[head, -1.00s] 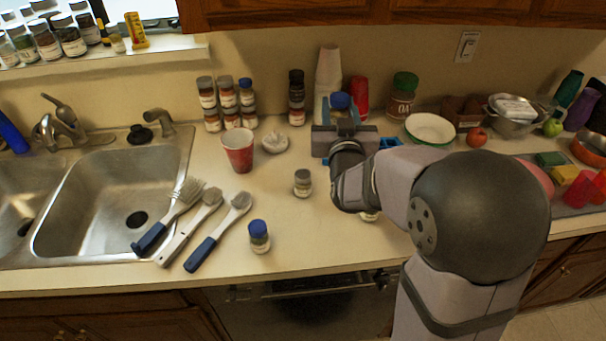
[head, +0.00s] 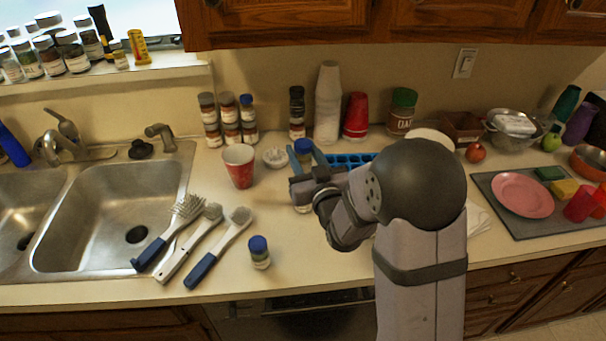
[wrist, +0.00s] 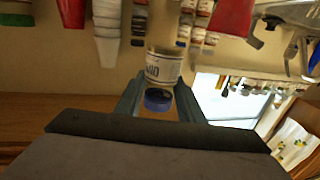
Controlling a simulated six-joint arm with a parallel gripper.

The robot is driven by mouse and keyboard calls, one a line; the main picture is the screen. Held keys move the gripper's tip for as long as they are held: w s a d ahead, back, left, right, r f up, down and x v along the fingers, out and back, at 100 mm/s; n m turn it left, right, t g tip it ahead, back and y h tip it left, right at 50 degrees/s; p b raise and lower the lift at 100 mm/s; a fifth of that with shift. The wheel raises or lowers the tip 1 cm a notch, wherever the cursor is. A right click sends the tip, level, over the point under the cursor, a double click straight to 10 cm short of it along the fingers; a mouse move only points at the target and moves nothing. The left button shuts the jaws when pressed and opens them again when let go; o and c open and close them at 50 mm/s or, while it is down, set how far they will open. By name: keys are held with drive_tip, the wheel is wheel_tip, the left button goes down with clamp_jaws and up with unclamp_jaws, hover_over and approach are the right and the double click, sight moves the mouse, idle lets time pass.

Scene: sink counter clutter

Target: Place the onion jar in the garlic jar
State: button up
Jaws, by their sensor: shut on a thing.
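My gripper (head: 305,160) is shut on a jar with a blue lid (head: 303,146), which sticks up between the fingers in the head view. In the wrist view the held jar's pale, labelled body (wrist: 163,68) and its blue lid show between the fingers (wrist: 160,95); the label is too blurred to read surely. Part of a small jar (head: 302,208) shows just below my gripper, mostly hidden by it. Another blue-lidded jar (head: 259,252) stands alone at the counter's front. I cannot tell which jar is the garlic jar.
A red cup (head: 239,167) and a pale round item (head: 275,157) stand left of my gripper. Stacked spice jars (head: 228,120), white cups (head: 328,105) and red cups (head: 355,116) stand behind. Brushes (head: 192,243) lie beside the sink. A blue tray (head: 350,160) lies behind my arm.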

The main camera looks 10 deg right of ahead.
drive_tip(key=shift+f+p, duration=0.5)
drive_tip(key=shift+f, duration=2.75)
drive_tip(key=shift+f, duration=0.2)
drive_tip(key=o, duration=1.1)
drive_tip(key=shift+r, duration=0.1)
drive_tip(key=shift+r, duration=0.15)
drive_tip(key=shift+s+d, duration=0.1)
drive_tip(key=shift+s, duration=0.25)
drive_tip(key=s+d+p, duration=0.2)
drive_tip(key=s+p, duration=0.5)
drive_tip(key=s, duration=0.4)
